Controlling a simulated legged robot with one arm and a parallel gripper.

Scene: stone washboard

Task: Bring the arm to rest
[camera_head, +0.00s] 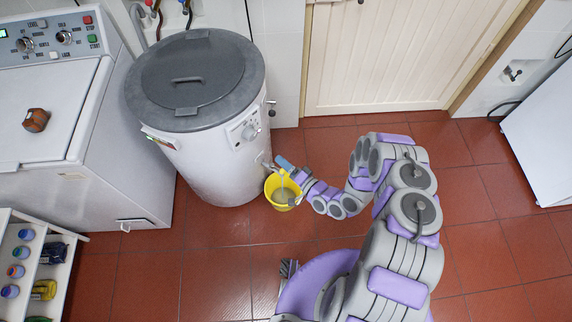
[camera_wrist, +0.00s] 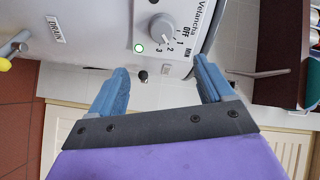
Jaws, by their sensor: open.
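My arm reaches from the lower right of the head view toward the white drum-shaped washer (camera_head: 205,150). My gripper (camera_head: 284,163) is beside the washer's lower right side, over or just behind the yellow bucket (camera_head: 270,187). In the wrist view, its two blue fingers (camera_wrist: 160,75) stand wide apart with nothing held between them. I cannot tell whether the gripper touches the bucket.
A white machine (camera_head: 60,110) with a brown object (camera_head: 36,120) on top stands left. A shelf trolley (camera_head: 30,245) holds bottles at lower left. A cream door (camera_head: 385,55) is behind, a white unit (camera_head: 545,140) at right. Red tiled floor (camera_head: 200,275) is open in front.

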